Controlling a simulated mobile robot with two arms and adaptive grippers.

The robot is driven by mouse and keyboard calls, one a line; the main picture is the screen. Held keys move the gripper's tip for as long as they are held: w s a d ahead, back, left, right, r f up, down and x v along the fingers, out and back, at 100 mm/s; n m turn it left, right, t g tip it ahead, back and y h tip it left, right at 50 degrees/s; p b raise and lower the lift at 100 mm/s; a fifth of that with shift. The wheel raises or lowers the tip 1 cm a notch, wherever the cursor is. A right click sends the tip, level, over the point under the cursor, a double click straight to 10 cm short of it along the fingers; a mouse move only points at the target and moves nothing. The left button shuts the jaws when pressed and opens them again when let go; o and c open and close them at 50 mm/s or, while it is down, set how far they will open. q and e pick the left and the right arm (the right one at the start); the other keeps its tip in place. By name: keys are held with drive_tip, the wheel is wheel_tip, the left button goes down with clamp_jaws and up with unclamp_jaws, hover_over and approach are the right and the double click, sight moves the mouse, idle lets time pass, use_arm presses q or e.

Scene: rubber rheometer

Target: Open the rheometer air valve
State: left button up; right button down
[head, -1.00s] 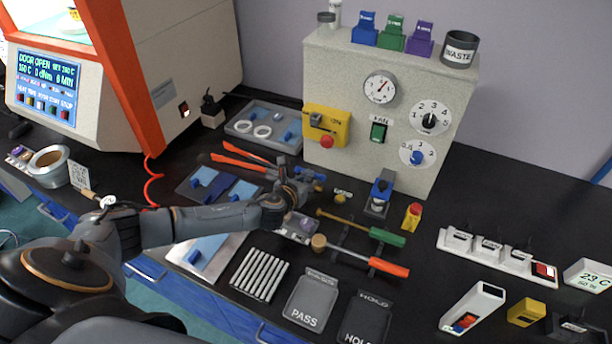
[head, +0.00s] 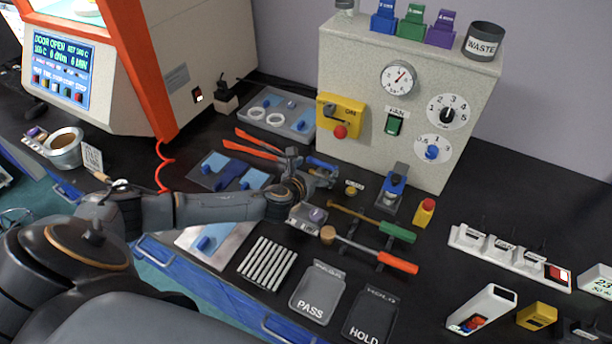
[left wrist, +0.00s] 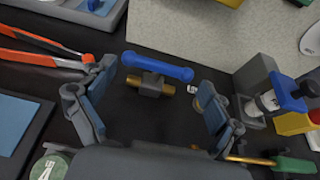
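The air valve shows in the left wrist view as a blue lever (left wrist: 158,66) over a small brass-and-dark body (left wrist: 150,85) on the black bench. The lever lies roughly across the picture. My left gripper (left wrist: 157,88) is open, its two fingers apart on either side of the valve, and nothing is between the pads. The fingers do not appear to touch the lever. In the head view my left gripper (head: 308,172) partly hides the valve, with a bit of its blue lever (head: 321,163) showing. My right gripper is not in view.
The beige control panel (head: 360,134) stands just behind the valve. Orange-handled pliers (head: 255,148) lie left of it. A blue-and-grey device (head: 394,190) and a green-handled tool (head: 397,232) are to the right.

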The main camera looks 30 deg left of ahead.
use_arm(q)
drive_tip(key=v, duration=1)
